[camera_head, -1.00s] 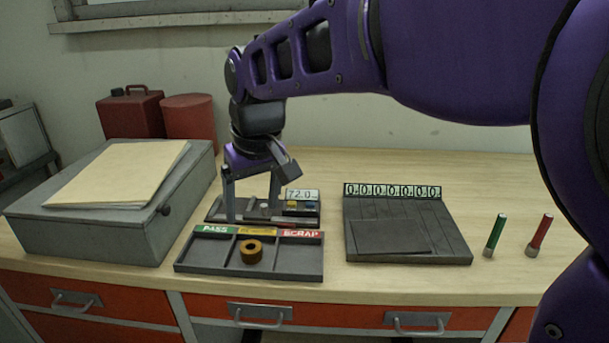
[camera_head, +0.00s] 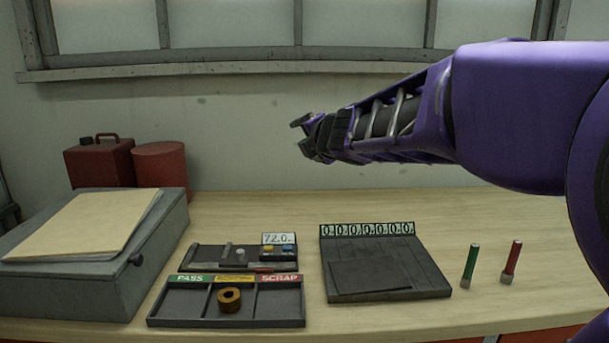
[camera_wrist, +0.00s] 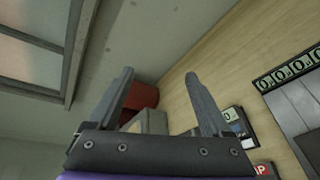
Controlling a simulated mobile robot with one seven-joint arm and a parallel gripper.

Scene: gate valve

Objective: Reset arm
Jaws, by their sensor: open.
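My arm (camera_head: 520,110) is raised and reaches left above the bench in the head view. My gripper (camera_wrist: 160,78) shows in the wrist view with its two grey fingers wide apart and nothing between them. A brown ring (camera_head: 229,299) lies in the middle compartment of the dark sorting tray (camera_head: 166,311), which has PASS and SCRAP labels. Behind the tray, a gauge fixture (camera_head: 200,256) has a display reading 72.0.
A grey box (camera_head: 60,280) with a folder (camera_head: 85,225) stands at left, with red cans (camera_head: 160,165) behind. A dark plate (camera_head: 425,270) with a counter strip lies right of the tray. A window (camera_head: 300,25) is above.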

